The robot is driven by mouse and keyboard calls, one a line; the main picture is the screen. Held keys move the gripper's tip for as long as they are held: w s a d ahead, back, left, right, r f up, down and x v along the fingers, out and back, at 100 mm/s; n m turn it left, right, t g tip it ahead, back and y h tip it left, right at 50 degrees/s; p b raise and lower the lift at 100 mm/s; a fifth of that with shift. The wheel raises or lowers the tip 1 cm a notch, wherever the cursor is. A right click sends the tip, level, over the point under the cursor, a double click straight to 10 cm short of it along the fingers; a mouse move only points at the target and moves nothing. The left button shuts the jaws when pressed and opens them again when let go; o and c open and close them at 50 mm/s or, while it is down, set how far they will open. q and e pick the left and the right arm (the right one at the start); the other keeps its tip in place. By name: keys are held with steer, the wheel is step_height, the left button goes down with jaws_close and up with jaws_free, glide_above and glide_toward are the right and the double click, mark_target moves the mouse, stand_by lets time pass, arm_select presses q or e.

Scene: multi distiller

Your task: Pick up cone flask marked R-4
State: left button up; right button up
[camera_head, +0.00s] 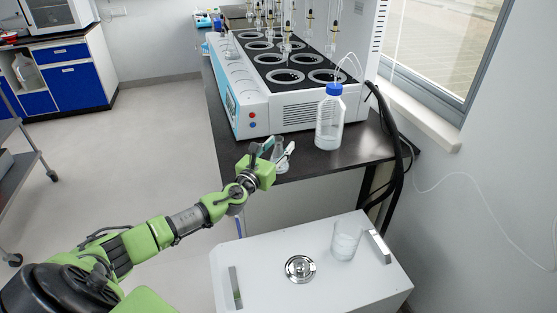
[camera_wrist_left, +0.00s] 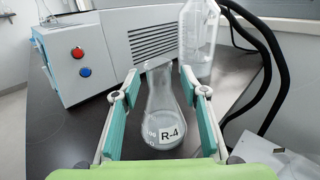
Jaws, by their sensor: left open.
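The cone flask marked R-4 (camera_wrist_left: 163,115) is clear glass and stands upright on the dark bench top. In the left wrist view its label faces me, and it sits between the two teal-padded fingers of my left gripper (camera_wrist_left: 160,100). The fingers are open, with a visible gap on each side of the flask neck. In the head view the left gripper (camera_head: 277,152) is at the bench's front edge, around the flask (camera_head: 280,158), which is partly hidden by the fingers. My right gripper is not in view.
The multi distiller (camera_head: 290,85) stands behind the flask. A blue-capped bottle (camera_head: 330,118) with tubes is to the right, near black hoses (camera_head: 397,150). A white box (camera_head: 262,272) with a glass beaker (camera_head: 346,240) stands in front.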

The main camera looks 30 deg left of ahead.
arm_select(q)
jaws_close()
steer(key=shift+r, duration=0.2)
